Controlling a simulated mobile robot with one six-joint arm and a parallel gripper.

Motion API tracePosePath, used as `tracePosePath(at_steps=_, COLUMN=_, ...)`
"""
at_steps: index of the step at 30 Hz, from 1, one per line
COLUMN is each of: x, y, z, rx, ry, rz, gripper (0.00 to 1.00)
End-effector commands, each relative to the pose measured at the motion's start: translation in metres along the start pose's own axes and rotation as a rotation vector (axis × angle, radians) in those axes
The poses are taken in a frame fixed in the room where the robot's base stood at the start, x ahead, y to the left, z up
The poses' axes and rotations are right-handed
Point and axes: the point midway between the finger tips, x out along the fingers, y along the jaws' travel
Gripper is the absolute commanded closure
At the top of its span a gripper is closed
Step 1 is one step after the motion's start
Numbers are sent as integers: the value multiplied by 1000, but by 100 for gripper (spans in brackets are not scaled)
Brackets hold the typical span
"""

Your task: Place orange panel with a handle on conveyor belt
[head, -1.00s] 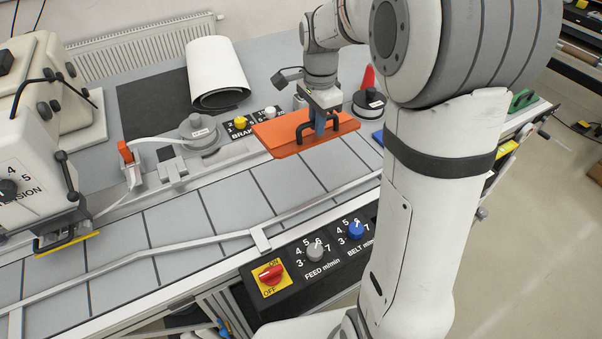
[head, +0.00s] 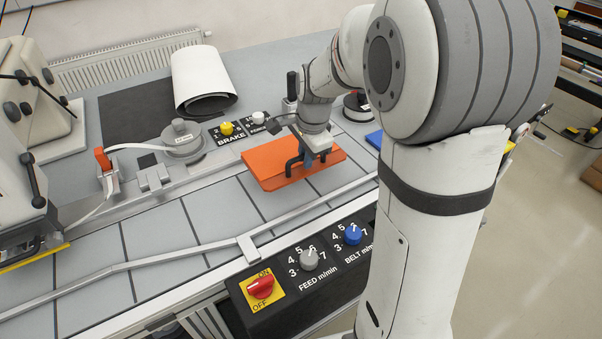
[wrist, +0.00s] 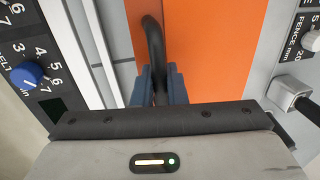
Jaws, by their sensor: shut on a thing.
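The orange panel (head: 268,166) with a black handle (head: 291,162) is over the grey slatted conveyor belt (head: 150,236), close above or on it; I cannot tell whether it touches. Its far edge lies near the belt's back rail. My gripper (head: 308,157) is above the panel and shut on the handle. In the wrist view, the blue fingers of my gripper (wrist: 162,86) close on both sides of the black handle (wrist: 154,42), with the orange panel (wrist: 215,50) beneath. The fingertips are partly hidden in the head view.
A front rail (head: 200,249) runs along the belt, with a control panel (head: 310,265) of knobs and a red switch below. Behind the belt are a yellow BRAKE knob (head: 226,128) and a grey round device (head: 183,138). The belt to the left is clear.

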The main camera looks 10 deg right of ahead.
Motion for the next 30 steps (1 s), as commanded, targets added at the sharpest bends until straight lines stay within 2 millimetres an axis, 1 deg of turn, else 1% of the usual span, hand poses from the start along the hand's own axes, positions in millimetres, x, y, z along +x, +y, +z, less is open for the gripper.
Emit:
tracePosePath(at_steps=1, x=7, y=1, z=0, rx=0, ry=0, rz=1, gripper=100)
tracePosePath(at_steps=5, x=18, y=3, z=0, rx=-1, ry=0, rz=0, gripper=100)
tracePosePath(at_steps=12, x=50, y=9, z=0, rx=-2, ry=0, rz=1, gripper=100)
tracePosePath(at_steps=15, x=54, y=9, z=0, rx=-2, ry=1, rz=-2, gripper=100)
tracePosePath(at_steps=22, x=55, y=9, z=1, rx=-2, ry=1, rz=-2, gripper=100)
tracePosePath(at_steps=23, x=55, y=10, z=1, rx=-2, ry=0, rz=-1, gripper=86)
tracePosePath(at_steps=30, x=55, y=9, z=1, rx=-3, ry=0, rz=-1, gripper=66)
